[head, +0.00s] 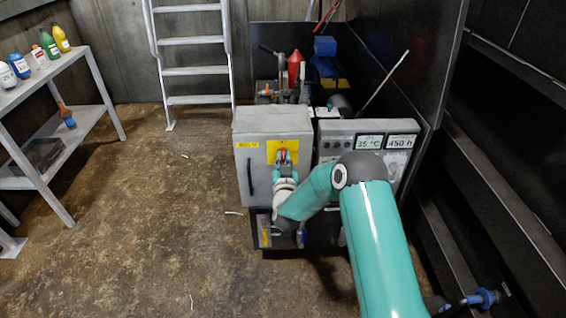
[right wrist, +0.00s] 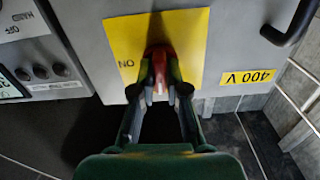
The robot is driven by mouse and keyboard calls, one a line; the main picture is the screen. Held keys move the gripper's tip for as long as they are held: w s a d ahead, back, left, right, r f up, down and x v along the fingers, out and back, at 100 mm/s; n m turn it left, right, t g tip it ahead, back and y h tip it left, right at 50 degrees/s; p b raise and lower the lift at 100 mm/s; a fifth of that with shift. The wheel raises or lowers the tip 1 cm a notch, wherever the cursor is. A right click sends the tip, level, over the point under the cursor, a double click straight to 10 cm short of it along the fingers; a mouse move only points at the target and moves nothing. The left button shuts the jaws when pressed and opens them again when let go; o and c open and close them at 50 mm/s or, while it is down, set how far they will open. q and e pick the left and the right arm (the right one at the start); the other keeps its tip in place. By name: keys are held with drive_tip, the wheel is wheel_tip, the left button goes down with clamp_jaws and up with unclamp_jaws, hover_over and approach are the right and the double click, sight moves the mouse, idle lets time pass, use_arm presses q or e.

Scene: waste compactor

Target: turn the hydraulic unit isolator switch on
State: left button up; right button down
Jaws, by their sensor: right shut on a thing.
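The isolator switch is a red handle (head: 282,154) on a yellow plate (head: 298,148) on the front of a grey cabinet (head: 272,122). In the right wrist view the red handle (right wrist: 161,64) stands in front of the yellow plate (right wrist: 188,28), roughly in line with the gripper. An upside-down ON label shows left of the handle there. My right gripper (right wrist: 160,94) is shut on the red handle, with a finger on each side. In the head view the right gripper (head: 285,163) covers the lower part of the switch. My left gripper is out of view.
A black door handle (head: 249,176) is on the cabinet's left side. A panel with displays (head: 371,142) stands right of the cabinet. A shelf with bottles (head: 38,70) is at left and a ladder (head: 190,70) behind. The floor at left is mostly clear.

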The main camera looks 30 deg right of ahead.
drive_tip(key=shift+s+d+f+m+b, duration=0.1)
drive_tip(key=shift+m+b, duration=2.85)
drive_tip(key=shift+b, duration=1.55)
drive_tip(key=shift+w+d+f+m+b, duration=0.1)
drive_tip(key=shift+m+b, duration=2.8)
drive_tip(key=shift+b, duration=1.55)
drive_tip(key=shift+s+d+f+m+b, duration=0.1)
drive_tip(key=shift+m+b, duration=2.85)
drive_tip(key=shift+b, duration=1.55)
drive_tip(key=c, duration=1.2)
unclamp_jaws()
drive_tip(key=shift+a+r, duration=0.1)
drive_tip(key=v, duration=1.2)
